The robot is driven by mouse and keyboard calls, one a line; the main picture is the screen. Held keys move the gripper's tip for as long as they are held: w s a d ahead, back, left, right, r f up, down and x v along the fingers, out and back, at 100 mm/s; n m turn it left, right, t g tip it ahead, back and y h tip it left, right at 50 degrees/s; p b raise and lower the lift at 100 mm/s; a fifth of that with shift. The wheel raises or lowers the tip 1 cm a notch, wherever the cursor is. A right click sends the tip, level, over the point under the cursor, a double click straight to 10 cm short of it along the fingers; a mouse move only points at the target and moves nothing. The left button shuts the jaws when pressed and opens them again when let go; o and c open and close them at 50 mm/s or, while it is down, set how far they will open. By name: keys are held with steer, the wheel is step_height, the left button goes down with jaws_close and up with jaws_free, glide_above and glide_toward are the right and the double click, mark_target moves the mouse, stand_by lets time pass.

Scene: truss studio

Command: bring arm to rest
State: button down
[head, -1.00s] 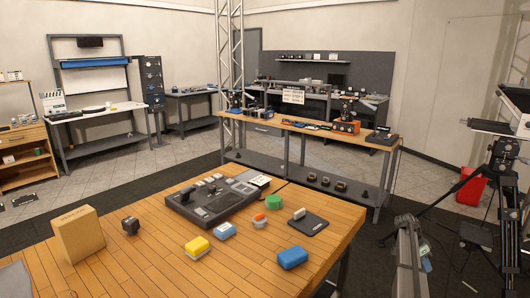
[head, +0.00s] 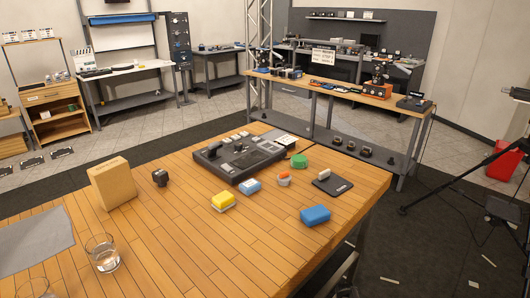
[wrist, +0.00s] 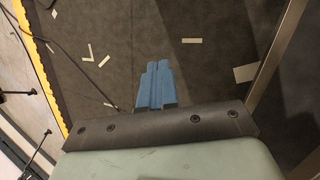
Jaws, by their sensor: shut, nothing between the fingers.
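My gripper (wrist: 158,70) shows in the wrist view as two blue fingers closed together with nothing between them. It hangs over the dark floor (wrist: 120,40), apart from any object. My gripper and arm do not show in the head view now. The wooden table (head: 230,245) fills the front of the head view, with several small objects standing on it.
A tripod (head: 470,180) stands right. The table's front middle is clear.

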steer(key=s+a+n, duration=0.2)
steer(key=s+a, duration=0.3)
steer(key=s, duration=0.3)
steer(key=s+a+f+n+g+y, duration=0.1)
steer(key=s+a+n, duration=0.1)
steer(key=s+a, duration=0.3)
steer(key=s+a+f+n+g, duration=0.1)
steer(key=s+a, duration=0.4)
steer(key=s, duration=0.7)
steer(key=shift+f+n+y, duration=0.25)
steer(key=shift+n+y, duration=0.15)
steer(key=shift+n, duration=0.3)
